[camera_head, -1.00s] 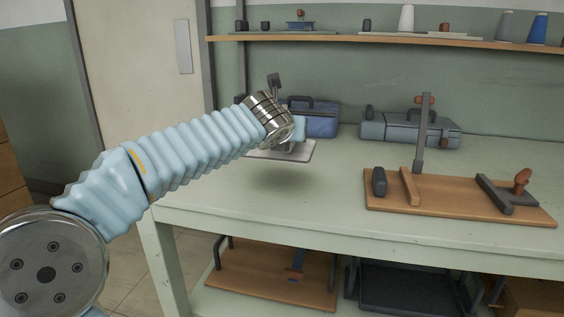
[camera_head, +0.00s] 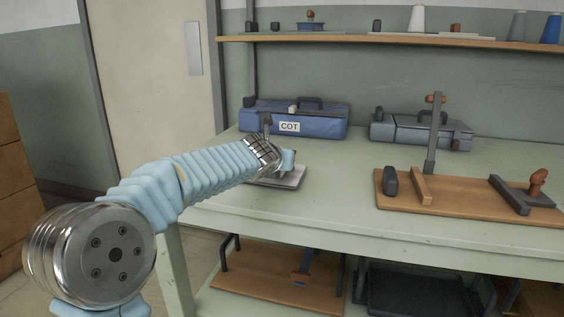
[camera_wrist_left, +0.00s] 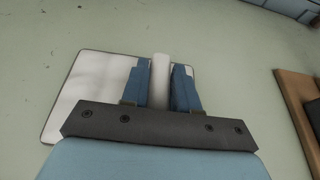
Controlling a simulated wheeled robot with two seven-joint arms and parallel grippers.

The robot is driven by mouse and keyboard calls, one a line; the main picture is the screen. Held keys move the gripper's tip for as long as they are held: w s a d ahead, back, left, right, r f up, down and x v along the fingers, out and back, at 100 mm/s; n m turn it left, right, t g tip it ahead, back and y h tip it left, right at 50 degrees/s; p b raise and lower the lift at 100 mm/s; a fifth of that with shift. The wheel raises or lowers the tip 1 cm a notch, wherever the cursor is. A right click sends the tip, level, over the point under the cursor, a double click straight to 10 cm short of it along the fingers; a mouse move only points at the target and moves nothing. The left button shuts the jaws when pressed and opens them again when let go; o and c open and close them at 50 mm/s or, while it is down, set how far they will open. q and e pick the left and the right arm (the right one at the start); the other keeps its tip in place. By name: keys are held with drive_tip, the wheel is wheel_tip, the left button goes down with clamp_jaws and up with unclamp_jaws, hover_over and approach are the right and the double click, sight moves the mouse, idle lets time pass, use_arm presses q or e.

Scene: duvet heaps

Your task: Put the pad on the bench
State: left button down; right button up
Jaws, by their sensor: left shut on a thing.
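The pad (camera_head: 290,180) is a flat, pale grey rectangle, partly hidden behind my left wrist in the head view. In the left wrist view the pad (camera_wrist_left: 88,95) lies flat beneath the fingers, with a pale upright grip (camera_wrist_left: 160,80) between them. My left gripper (camera_wrist_left: 160,85) is shut on this grip; in the head view the gripper (camera_head: 284,160) is largely hidden by its own wrist. The pad is level and very low over the pale green bench (camera_head: 335,205), touching it or nearly so. My right gripper is not in view.
A blue case labelled COT (camera_head: 320,122) stands behind the pad, and a grey case (camera_head: 410,130) at the back right. A wooden board with a post (camera_head: 450,198) lies to the right. A shelf (camera_head: 360,40) runs above. Bare bench lies between pad and board.

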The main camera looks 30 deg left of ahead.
use_arm(q)
drive_tip(key=shift+f, duration=0.1)
drive_tip(key=c, duration=0.8)
unclamp_jaws()
drive_tip(key=shift+c, duration=0.2)
drive_tip(key=shift+r, duration=0.2)
drive_tip(key=v, duration=1.2)
drive_tip(key=shift+f, duration=0.1)
